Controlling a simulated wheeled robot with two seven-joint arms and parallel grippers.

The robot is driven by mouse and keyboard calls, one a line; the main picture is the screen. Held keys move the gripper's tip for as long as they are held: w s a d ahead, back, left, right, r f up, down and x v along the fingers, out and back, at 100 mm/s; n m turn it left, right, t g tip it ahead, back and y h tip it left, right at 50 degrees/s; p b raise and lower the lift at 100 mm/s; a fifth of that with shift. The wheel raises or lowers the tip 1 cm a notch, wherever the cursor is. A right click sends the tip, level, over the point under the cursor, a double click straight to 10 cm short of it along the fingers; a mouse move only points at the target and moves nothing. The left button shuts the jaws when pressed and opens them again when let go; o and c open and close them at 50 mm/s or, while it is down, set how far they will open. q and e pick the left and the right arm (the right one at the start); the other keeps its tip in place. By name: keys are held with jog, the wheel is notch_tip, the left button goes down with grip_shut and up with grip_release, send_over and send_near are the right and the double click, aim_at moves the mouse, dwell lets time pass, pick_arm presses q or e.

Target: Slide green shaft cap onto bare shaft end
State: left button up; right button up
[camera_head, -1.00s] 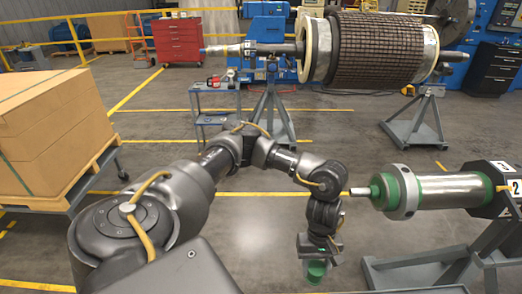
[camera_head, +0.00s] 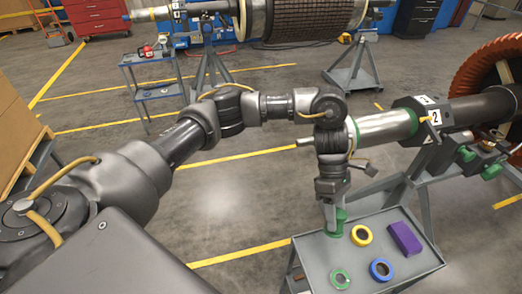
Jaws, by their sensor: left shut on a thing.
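My left gripper (camera_head: 332,208) points down over the grey tray (camera_head: 314,256) and is shut on a green cap (camera_head: 339,219). I cannot tell whether the cap touches the tray. The silver shaft (camera_head: 385,127) lies level on a stand marked 2. Its thin bare end (camera_head: 304,143) pokes out to the left from behind my left wrist. My arm hides most of the green fitting near that end. My right gripper is not in view.
A large orange rotor (camera_head: 498,60) stands at right. A small blue-grey cart (camera_head: 150,72) is behind. Floor left of the tray is clear.

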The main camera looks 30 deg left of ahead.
pick_arm(q)
jog(key=w+a+r+n+t+h+p, duration=0.2)
jog(key=w+a+r+n+t+h, duration=0.2)
jog(key=w+r+n+t+h, duration=0.75)
jog(key=s+a+f+n+t+y, duration=0.1)
jog(key=a+f+n+t+y, duration=0.1)
jog(key=a, duration=0.5)
jog(key=s+a+f+n+t+y, duration=0.1)
jog(key=a+f+n+t+y, duration=0.1)
jog(key=a+f+n+t, duration=0.3)
jog(key=s+a+f+n+t+y+p, duration=0.1)
jog(key=s+a+f+n+t+y, duration=0.1)
jog(key=a+n, duration=0.4)
jog(key=a+f+t+y, duration=0.1)
jog(key=a+f, duration=0.1)
jog(key=a, duration=0.3)
jog(key=shift+n, duration=0.25)
jog(key=x, duration=0.2)
jog(key=d+x, duration=0.1)
jog(key=x, duration=0.1)
jog(key=shift+d+f, duration=0.1)
jog(key=shift+f, duration=0.1)
jog(key=shift+w+d, duration=0.15)
jog(key=shift+w, duration=0.05)
